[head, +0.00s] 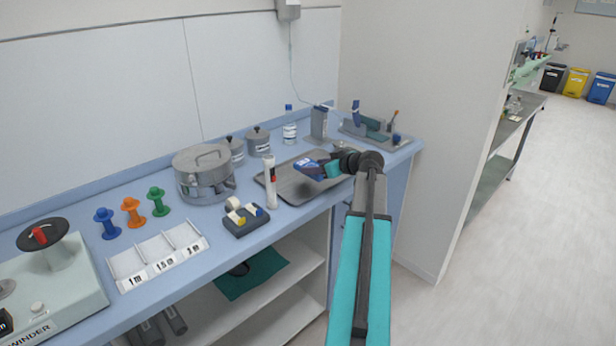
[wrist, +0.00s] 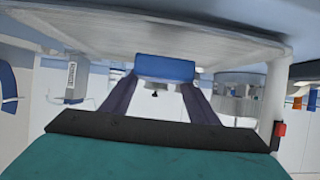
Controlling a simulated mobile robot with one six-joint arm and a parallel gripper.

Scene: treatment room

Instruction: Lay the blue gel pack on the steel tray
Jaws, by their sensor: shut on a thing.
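The blue gel pack (head: 307,168) is between the fingertips of my gripper (head: 316,166) in the head view. In the wrist view the pack (wrist: 165,68) shows as a blue block held between the two dark fingers (wrist: 160,90). My gripper is shut on it. The grey steel tray (head: 294,188) lies on the blue counter, and the pack appears over it in the head view. A gap shows between pack and tray, but its height is hard to judge. The tray (wrist: 110,38) also fills the upper part of the wrist view.
A white tube with a red mark (head: 270,182) stands at the tray's left front. A steel pot (head: 203,175), lidded jars (head: 258,141) and a bottle (head: 290,127) stand left of and behind the tray. A grey holder (head: 375,131) with items is at the right.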

